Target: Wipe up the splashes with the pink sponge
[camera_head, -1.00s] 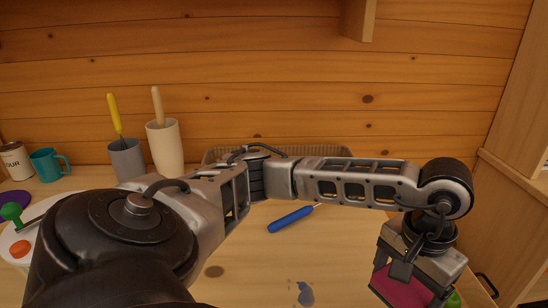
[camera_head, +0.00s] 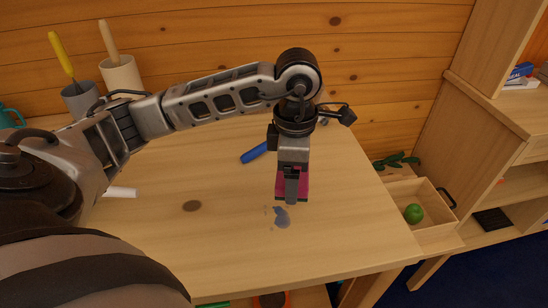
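My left gripper (camera_head: 291,188) reaches in from the left and points down over the table. It is shut on the pink sponge (camera_head: 303,185), which shows on both sides of the fingers. A grey-blue splash (camera_head: 282,218) lies on the wooden table (camera_head: 240,240), just in front of the sponge in the picture, with small specks beside it. I cannot tell whether the sponge touches the table. My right gripper is not in view.
A blue-handled tool (camera_head: 254,153) lies behind the gripper. A grey cup (camera_head: 80,100) and a white cup (camera_head: 121,76) stand at the back left. An open wooden drawer or box (camera_head: 432,225) with a green ball (camera_head: 413,213) is right of the table. The table front is clear.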

